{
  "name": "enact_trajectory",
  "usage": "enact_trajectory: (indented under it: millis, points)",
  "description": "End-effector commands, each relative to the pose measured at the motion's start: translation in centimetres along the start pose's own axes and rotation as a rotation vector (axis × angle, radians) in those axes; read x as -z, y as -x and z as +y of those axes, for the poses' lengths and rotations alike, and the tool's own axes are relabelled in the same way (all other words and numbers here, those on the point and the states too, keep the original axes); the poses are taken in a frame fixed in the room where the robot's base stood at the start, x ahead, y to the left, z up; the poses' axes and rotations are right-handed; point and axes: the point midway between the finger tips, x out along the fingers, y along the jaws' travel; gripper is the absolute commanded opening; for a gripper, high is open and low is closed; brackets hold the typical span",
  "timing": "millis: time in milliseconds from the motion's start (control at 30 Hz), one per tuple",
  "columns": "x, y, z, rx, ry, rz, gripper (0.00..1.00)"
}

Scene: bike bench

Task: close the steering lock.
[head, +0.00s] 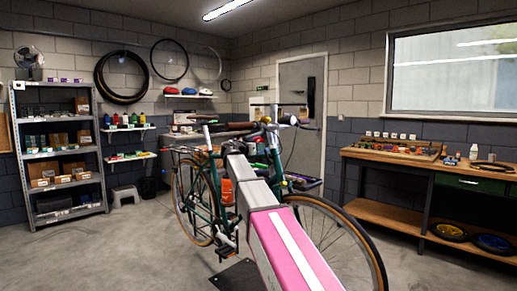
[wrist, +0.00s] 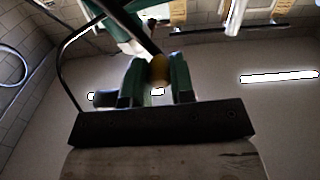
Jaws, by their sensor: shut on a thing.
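A dark green bicycle (head: 217,200) stands upright in the middle of the head view. My arm reaches over it towards the handlebar, and my gripper is hard to make out there. In the wrist view my gripper (wrist: 157,78) has its two dark green fingers on either side of a small yellow-brown knob (wrist: 158,68), shut on it. A dark bar runs up to the left from the knob. The knob seems to be part of the steering lock, but its shape and how far it is turned are mostly hidden by the fingers.
A wooden workbench (head: 403,161) with a parts tray stands at the right under a window. The floor between shelf and bicycle is clear.

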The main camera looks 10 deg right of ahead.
Motion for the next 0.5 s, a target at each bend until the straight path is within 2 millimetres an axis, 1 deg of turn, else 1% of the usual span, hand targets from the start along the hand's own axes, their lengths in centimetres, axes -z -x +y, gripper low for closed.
enact_trajectory:
  millis: [267,500]
  points:
    - [-0.3,0.0,-0.5,0.000,0.054,-0.001,0.00]
    - [-1.1,0.0,-1.7,0.000,0.210,-0.002,0.00]
